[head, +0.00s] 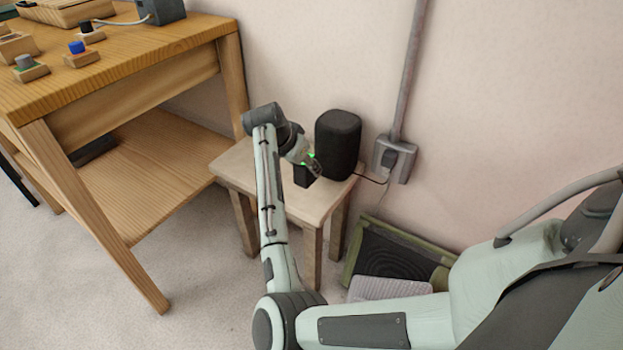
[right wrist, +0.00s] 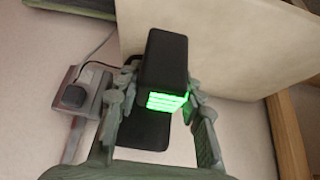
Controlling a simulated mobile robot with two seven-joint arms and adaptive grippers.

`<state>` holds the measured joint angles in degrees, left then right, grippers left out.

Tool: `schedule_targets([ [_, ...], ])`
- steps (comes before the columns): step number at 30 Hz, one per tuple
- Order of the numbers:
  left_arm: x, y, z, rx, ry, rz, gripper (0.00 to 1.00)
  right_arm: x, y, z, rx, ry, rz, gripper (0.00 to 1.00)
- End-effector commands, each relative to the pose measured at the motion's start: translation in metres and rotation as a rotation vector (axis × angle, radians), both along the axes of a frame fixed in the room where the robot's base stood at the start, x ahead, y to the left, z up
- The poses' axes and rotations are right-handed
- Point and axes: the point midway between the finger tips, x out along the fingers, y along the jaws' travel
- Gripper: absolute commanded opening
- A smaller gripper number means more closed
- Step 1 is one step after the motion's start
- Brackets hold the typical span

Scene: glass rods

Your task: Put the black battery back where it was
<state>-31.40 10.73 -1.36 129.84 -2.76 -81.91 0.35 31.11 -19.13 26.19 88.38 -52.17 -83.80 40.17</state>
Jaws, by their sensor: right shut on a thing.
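The black battery (head: 302,176) is at my right gripper (head: 312,166), over the small wooden side table (head: 235,168). In the right wrist view the battery (right wrist: 166,58) is a dark block with a glowing green end. The fingers of my right gripper (right wrist: 160,88) are shut on it from both sides. I cannot tell whether the battery's lower end touches the table top. My left gripper is not in either view.
A black rounded speaker (head: 338,145) stands on the side table just behind the battery. A wall socket (head: 395,158) is right of it. A large workbench (head: 120,70) with small blocks is at left. A green-framed tray (head: 395,258) lies on the floor.

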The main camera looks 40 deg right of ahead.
Motion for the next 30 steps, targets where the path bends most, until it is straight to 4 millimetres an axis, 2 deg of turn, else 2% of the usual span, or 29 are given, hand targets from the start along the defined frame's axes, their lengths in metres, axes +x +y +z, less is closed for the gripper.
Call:
schedule_targets([
  [3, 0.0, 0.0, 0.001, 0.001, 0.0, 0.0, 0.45, -0.001, -0.013, -0.006, 0.0, -0.002, 0.0, 0.0],
  [8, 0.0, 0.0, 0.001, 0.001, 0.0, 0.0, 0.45, -0.002, -0.016, -0.014, 0.0, -0.001, 0.002, 0.0],
  [15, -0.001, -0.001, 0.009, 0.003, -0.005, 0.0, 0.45, -0.002, -0.016, -0.047, 0.001, 0.0, 0.003, 0.0],
  [20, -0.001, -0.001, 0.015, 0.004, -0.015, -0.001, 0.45, -0.002, -0.016, -0.049, 0.0, -0.003, 0.002, 0.0],
  [26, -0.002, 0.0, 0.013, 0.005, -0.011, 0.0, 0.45, -0.002, -0.016, -0.051, 0.001, -0.002, 0.002, 0.0],
  [27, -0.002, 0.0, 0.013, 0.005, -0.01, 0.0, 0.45, -0.003, -0.015, -0.053, 0.002, 0.0, 0.002, 0.4],
  [30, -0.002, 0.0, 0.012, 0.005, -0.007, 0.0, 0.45, -0.003, -0.015, -0.052, 0.001, -0.001, 0.002, 0.52],
])
